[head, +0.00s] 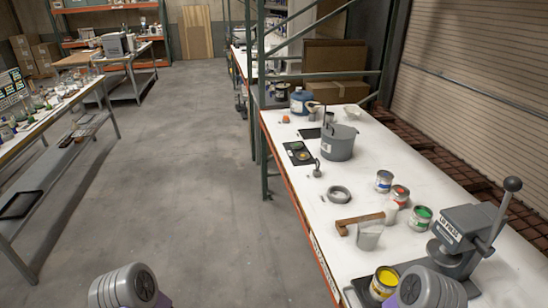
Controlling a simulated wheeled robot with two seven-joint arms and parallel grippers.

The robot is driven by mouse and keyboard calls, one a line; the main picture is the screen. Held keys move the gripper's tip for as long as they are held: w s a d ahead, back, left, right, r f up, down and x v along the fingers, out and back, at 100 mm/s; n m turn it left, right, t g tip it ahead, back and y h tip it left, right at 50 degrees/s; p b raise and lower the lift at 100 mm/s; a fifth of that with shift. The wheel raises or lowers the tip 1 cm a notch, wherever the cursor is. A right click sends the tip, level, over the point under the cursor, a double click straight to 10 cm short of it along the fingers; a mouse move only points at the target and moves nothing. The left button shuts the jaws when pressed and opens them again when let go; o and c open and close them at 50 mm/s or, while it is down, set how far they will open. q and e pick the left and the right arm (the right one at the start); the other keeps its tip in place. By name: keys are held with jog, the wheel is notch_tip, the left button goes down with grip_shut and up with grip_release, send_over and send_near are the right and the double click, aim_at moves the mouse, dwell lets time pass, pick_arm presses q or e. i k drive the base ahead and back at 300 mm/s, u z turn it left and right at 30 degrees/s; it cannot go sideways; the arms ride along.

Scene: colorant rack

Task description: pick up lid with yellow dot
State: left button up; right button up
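A dark mat (291,164) lies on the white workbench (300,205), left of a grey bucket. On it are small round pieces; one with a yellowish tint (302,155) may be the lid with the yellow dot, but it is too small to tell. An open can of yellow paint (384,281) stands at the bench's near end, partly behind my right arm. Rounded grey parts of my arms show at the bottom left and bottom right. Neither gripper is in view.
The grey bucket (338,147), a grey ring (339,194), a wooden-handled tool (360,222), several paint cans including green (420,218), and a lid press (462,236) stand on the bench. A green rack post (264,130) rises at its left edge.

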aim_at(303, 156)
jog(key=u, duration=0.85)
jog(key=i, duration=2.9)
jog(key=z, duration=2.8)
